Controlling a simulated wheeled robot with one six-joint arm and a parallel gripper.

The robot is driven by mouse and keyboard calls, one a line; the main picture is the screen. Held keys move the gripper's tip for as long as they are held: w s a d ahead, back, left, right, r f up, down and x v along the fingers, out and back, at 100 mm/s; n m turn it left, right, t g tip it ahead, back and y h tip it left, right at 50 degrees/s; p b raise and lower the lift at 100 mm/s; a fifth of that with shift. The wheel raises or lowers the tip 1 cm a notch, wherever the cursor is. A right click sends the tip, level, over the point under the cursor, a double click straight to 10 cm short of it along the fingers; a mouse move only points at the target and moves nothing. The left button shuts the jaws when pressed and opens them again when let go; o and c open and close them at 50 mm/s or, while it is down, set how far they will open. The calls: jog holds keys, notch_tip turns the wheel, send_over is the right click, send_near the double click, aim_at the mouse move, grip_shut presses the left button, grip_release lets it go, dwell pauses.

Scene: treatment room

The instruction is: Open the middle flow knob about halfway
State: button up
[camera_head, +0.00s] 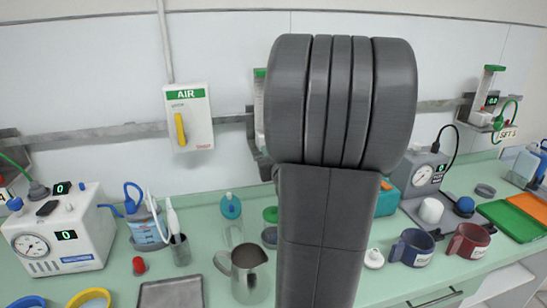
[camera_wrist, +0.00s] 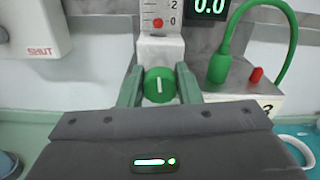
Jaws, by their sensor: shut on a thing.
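The middle flow knob (camera_wrist: 159,82) is round and green with a white mark that stands nearly upright. It sits below the flowmeter's white body (camera_wrist: 160,50) in the wrist view. Above it are a scale tube (camera_wrist: 160,12) with a red ball low near the 0 and a display (camera_wrist: 209,6) reading 0.0. My gripper (camera_wrist: 159,88) has its two green fingers on either side of the knob, shut on it. In the head view, my arm hides the gripper, the knob and most of the flowmeter (camera_head: 259,105).
A green hose (camera_wrist: 236,35) and a red knob (camera_wrist: 256,74) are right of the flow knob. A white AIR box (camera_head: 189,118) with a yellow lever hangs on the wall to the left. The counter below holds a metal jug (camera_head: 250,276), mugs and devices.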

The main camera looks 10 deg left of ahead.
jog(key=n+b, duration=0.1)
jog(key=b, duration=0.1)
jog(key=n+b, duration=0.2)
jog(key=b, duration=0.1)
jog(key=n+b, duration=0.2)
jog(key=b, duration=0.1)
jog(key=shift+a+f, duration=0.1)
jog(key=shift+f, duration=0.25)
jog(key=n+b, duration=0.2)
jog(key=n, duration=0.1)
jog(key=n+b, duration=0.2)
jog(key=b, duration=0.1)
jog(key=shift+s+a+r+n, duration=0.1)
jog(key=shift+r+n, duration=0.05)
jog(key=shift+n, duration=0.25)
dwell(0.6)
